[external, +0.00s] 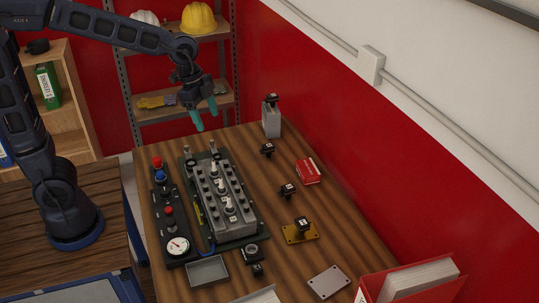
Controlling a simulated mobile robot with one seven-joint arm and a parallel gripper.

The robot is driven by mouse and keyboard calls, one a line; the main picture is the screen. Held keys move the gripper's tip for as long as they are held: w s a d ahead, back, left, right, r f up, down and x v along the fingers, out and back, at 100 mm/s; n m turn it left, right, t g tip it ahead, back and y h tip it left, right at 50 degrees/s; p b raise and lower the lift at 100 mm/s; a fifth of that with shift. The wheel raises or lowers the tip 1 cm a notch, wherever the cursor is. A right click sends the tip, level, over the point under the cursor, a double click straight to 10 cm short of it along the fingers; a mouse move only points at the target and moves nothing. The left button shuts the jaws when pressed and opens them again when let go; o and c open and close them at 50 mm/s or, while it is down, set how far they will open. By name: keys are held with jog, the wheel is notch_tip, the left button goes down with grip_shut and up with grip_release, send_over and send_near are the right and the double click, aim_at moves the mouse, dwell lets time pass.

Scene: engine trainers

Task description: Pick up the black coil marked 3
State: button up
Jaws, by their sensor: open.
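Several small black parts that look like coils are on the wooden table. One sits on a grey box (271,121) at the back, and one black coil (267,149) lies in front of it. Another black coil (288,190) lies mid-table, and one black coil (303,225) is on a yellow plate (293,238). Small black parts (257,268) also lie near the front. Their markings are too small to read, so I cannot tell which is 3. My gripper (206,118) is open and empty, teal fingers pointing down, above the table's back left end and apart from the coils.
A grey engine block (224,203) on a green base fills the table's left half, beside a black panel with a gauge (178,246). A small red box (307,171), a metal plate (329,282), a grey tray (207,272) and a red binder (411,281) lie around. A red wall borders the right.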

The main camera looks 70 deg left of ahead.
jog(key=w+d+f+m+g+h, duration=0.15)
jog(key=w+f+m, duration=0.25)
jog(key=w+f, duration=0.7)
jog(key=m+h, duration=0.1)
jog(key=m, duration=0.3)
send_near(288, 186)
jog(key=f, duration=0.1)
jog(key=shift+g, duration=0.25)
jog(key=x, duration=0.6)
jog(key=shift+w+d, duration=0.15)
jog(key=shift+w, duration=0.25)
jog(key=shift+s+x, duration=0.15)
jog(key=shift+x, duration=1.15)
jog(key=shift+s+x, duration=0.1)
jog(key=shift+x, duration=1.2)
jog(key=shift+d, duration=0.15)
jog(key=shift+c, duration=0.3)
jog(key=c, duration=0.9)
jog(key=shift+o, duration=0.2)
jog(key=shift+r, duration=0.15)
